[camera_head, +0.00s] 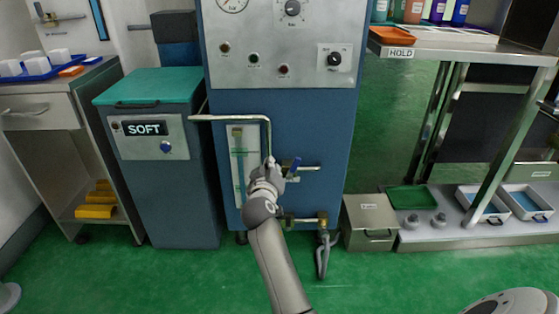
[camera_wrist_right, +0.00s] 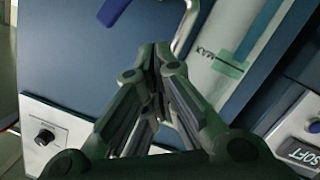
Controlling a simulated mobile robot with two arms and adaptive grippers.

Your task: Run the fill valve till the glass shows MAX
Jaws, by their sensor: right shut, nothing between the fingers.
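The sight glass (camera_head: 238,170) is a tall pale strip on the front of the blue machine (camera_head: 310,130). Its upper part (camera_wrist_right: 214,78) shows in the right wrist view, with MAX lettering beside a green mark (camera_wrist_right: 230,63). The liquid level is too small to tell. A valve with a blue lever (camera_head: 294,166) sits on a pipe right of the glass; the lever (camera_wrist_right: 114,10) is also cut by the wrist view's top edge. My right gripper (camera_head: 270,166) is shut and empty, just left of the lever, partly covering the pipework. My left gripper is not in view.
A bent metal pipe (camera_head: 230,117) runs above and beside the glass. A lower valve and hose (camera_head: 323,255) hang near the floor. The SOFT cabinet (camera_head: 170,195) stands left, a grey box (camera_head: 370,222) right. Green floor lies in front.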

